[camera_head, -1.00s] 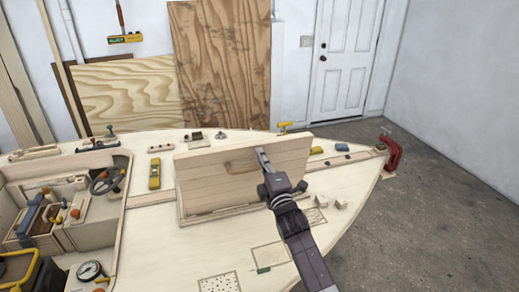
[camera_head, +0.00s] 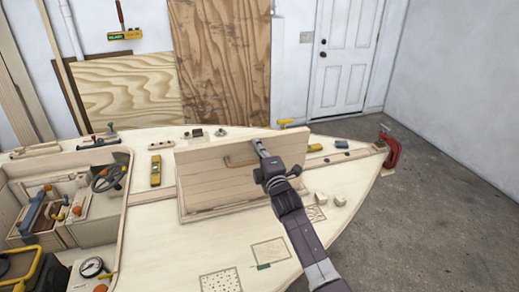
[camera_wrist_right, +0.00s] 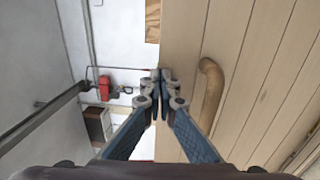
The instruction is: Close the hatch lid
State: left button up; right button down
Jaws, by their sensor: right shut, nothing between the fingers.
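The hatch lid (camera_head: 215,185) is a pale planked wooden panel standing raised, near upright, on the deck. Its wooden bar handle (camera_head: 238,163) is on the face towards me; the handle also shows in the right wrist view (camera_wrist_right: 212,90). My right gripper (camera_head: 259,148) is in front of the lid's upper right part, just right of the handle. In the right wrist view its fingertips (camera_wrist_right: 160,78) meet with nothing between them, left of the handle and apart from it. Whether they touch the lid, I cannot tell. The hatch opening is hidden behind the lid. My left gripper is not in view.
The plywood deck (camera_head: 190,240) carries a yellow tool (camera_head: 155,171) left of the lid, a gauge (camera_head: 91,267) front left and small wooden blocks (camera_head: 339,200) to the right. An open cockpit with a steering wheel (camera_head: 108,178) lies left. A red clamp (camera_head: 388,151) grips the bow.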

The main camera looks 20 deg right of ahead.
jog(key=w+g+b, duration=0.2)
jog(key=w+b, duration=0.5)
jog(key=w, duration=0.7)
jog(key=shift+d+f, duration=0.35)
jog(key=shift+d, duration=0.05)
jog(key=shift+w, duration=0.15)
